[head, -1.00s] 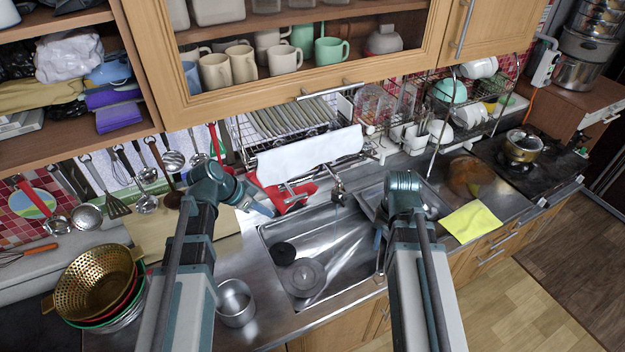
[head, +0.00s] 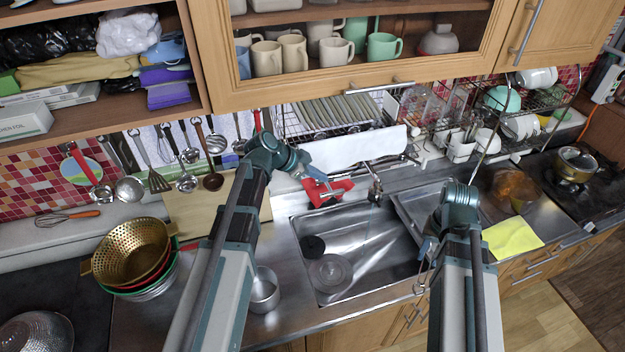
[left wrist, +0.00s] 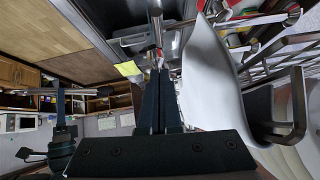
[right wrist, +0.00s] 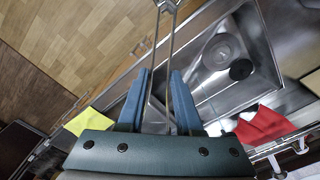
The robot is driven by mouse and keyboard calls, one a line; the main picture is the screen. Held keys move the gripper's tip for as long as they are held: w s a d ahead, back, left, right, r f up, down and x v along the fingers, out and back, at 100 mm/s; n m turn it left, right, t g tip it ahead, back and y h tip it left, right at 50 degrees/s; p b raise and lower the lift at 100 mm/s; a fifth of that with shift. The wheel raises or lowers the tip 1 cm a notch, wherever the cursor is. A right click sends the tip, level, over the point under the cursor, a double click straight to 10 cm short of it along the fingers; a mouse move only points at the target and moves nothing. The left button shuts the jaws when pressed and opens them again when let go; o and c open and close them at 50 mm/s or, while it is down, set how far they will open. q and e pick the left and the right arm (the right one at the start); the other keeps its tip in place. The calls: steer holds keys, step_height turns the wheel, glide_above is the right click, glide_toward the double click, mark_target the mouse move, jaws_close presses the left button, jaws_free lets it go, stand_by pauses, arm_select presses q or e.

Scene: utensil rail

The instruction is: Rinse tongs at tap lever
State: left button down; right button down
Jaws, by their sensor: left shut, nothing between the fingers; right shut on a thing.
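My right gripper (right wrist: 160,95) is shut on the metal tongs (right wrist: 168,45), whose long arms reach out past the fingertips in the right wrist view. In the head view the tongs (head: 419,279) hang by my right gripper (head: 430,245) at the sink's right front side. My left gripper (head: 314,172) is shut and empty, behind the sink near the red cloth and left of the tap (head: 374,184). The left wrist view shows its closed fingers (left wrist: 157,75) with a metal tap part (left wrist: 155,25) ahead of them.
The sink (head: 350,288) holds a round strainer (head: 331,272) and a dark drain piece (head: 312,246). A red cloth (head: 338,190) lies behind it. A pot (head: 264,292) and stacked colanders (head: 130,252) stand left. A yellow cloth (head: 513,237) lies right. Utensils hang at the back left.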

mark_target(332, 193)
arm_select(q)
steer(key=f+b, duration=0.1)
steer(key=w+d+f+b, duration=0.1)
steer(key=f, duration=0.1)
steer(key=d+f+b, duration=0.1)
steer(key=f+b, duration=0.1)
steer(key=shift+w+d+f, duration=0.15)
steer(key=shift+w+d, duration=0.1)
steer(key=shift+w, duration=0.05)
steer(key=shift+w+f+b, duration=0.1)
steer(key=shift+f+b, duration=0.7)
steer(key=shift+b, duration=0.1)
steer(key=shift+a, duration=0.1)
steer(key=shift+f+b, duration=0.75)
steer(key=shift+r, duration=0.25)
